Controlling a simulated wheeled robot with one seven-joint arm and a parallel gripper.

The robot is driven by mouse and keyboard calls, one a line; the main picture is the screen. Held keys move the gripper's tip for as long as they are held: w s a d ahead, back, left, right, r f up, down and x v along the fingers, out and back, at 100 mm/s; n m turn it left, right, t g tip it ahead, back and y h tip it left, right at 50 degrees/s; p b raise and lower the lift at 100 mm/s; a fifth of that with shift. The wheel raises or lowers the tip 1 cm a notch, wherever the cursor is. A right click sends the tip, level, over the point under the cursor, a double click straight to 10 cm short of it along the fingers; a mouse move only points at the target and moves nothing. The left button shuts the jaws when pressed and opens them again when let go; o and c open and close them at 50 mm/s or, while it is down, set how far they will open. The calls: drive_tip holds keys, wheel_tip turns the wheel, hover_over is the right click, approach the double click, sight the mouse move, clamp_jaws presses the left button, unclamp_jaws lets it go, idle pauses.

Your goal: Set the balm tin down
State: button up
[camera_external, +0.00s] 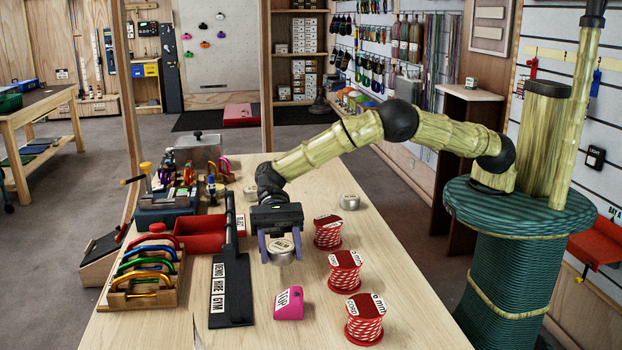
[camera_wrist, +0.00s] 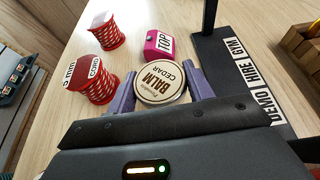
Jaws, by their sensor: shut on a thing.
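The balm tin (camera_external: 282,255) is round and silver with a pale lid; in the wrist view its label reads "BALM CEDAR" (camera_wrist: 160,82). My gripper (camera_external: 281,248) points down over the wooden table and is shut on the tin, one purple finger on each side. In the wrist view my gripper (camera_wrist: 161,90) shows the same grip, with the lid facing the camera. The tin looks level and close to the tabletop; I cannot tell whether its underside touches it.
A pink block marked "TOP" (camera_external: 289,304) lies nearby. Red cord spools (camera_external: 328,232) (camera_external: 345,271) (camera_external: 364,320) stand to the right. A black labelled stand (camera_external: 231,290) and a carabiner rack (camera_external: 145,290) are left. Another tin (camera_external: 349,202) stands farther back. Bare table lies between them.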

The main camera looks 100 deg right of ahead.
sight(282, 274)
drive_tip(key=shift+f+p, duration=0.4)
drive_tip(key=shift+f, duration=1.45)
drive_tip(key=shift+f, duration=0.1)
drive_tip(key=o, duration=1)
